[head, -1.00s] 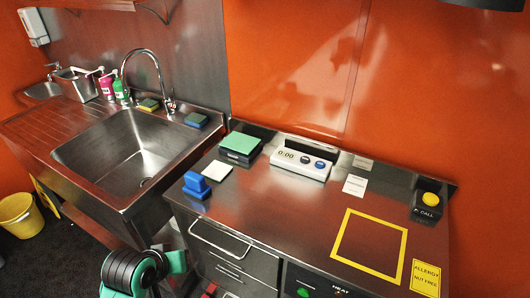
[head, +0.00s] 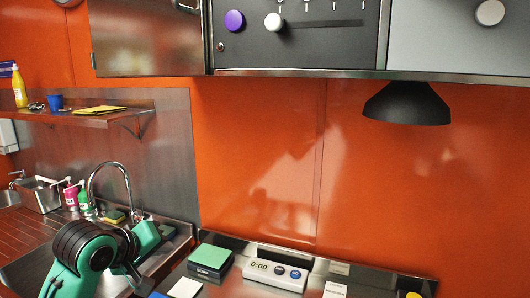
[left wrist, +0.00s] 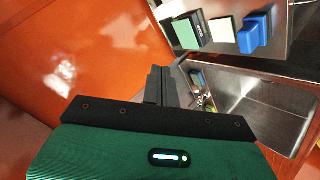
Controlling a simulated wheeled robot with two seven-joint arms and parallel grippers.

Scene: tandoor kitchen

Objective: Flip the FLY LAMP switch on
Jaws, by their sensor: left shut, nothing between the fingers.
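No switch with a readable FLY LAMP label shows in either view. A dark control panel (head: 300,45) at the top of the head view carries a round purple knob (head: 234,20) and a white slider knob (head: 273,22) beside a slot. My left gripper (left wrist: 165,84) is shut and empty in the left wrist view, with the orange wall on one side and the sink on the other. In the head view my left arm is raised in front of the sink, well below the panel; its fingertips are hard to make out. My right gripper is not in view.
A steel cabinet (head: 147,38) hangs left of the panel, and a black lamp shade (head: 407,104) hangs to the right. A shelf (head: 85,117) is on the left. The counter holds a timer (head: 277,268), a green-topped block (head: 210,258) and a white card (head: 185,288). The wall's middle is clear.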

